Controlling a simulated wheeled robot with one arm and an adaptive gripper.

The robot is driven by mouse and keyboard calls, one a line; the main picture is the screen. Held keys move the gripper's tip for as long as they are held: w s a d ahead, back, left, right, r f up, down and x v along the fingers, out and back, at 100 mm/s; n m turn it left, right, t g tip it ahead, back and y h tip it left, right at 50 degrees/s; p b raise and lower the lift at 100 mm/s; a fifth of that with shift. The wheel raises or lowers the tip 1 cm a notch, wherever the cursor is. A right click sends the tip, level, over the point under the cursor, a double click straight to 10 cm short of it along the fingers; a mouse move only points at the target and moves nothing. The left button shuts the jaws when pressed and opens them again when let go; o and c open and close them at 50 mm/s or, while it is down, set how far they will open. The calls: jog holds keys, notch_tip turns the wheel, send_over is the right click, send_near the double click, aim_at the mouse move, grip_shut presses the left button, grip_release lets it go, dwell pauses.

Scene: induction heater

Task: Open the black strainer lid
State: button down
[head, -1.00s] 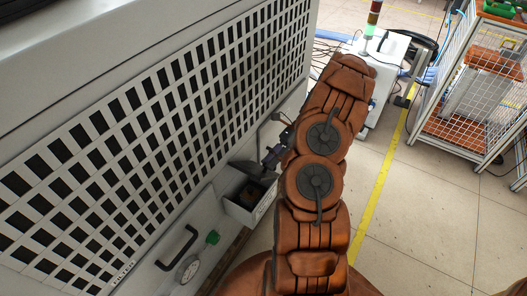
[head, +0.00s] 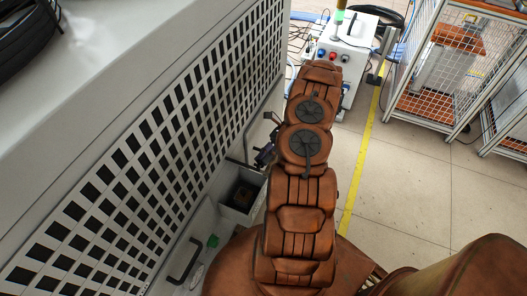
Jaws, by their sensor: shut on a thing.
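A small light grey box (head: 232,213) on the lower side of the big machine stands open at the top, with a dark inside. The black strainer lid (head: 240,163) shows as a thin dark strip at the box's far side, tilted up and seen nearly edge-on. My gripper (head: 264,156) is at the right end of this strip, just beyond the box, and looks shut on the lid's edge. My brown arm hides part of the gripper, so the exact finger contact cannot be seen.
The grey machine with its perforated panel (head: 150,150) fills the left. A white control box (head: 345,58) and wire-mesh cage (head: 450,65) stand behind. The floor at right is clear.

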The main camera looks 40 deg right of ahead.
jog(key=shift+d+f+p, duration=0.1)
jog(key=shift+d+p, duration=0.1)
jog(key=shift+p, duration=0.35)
jog(key=c, duration=0.9)
grip_release()
jog(key=shift+o, duration=0.2)
jog(key=shift+a+f+h+b, duration=0.1)
jog(key=shift+a+h+b, duration=0.3)
jog(key=shift+b, duration=1.75)
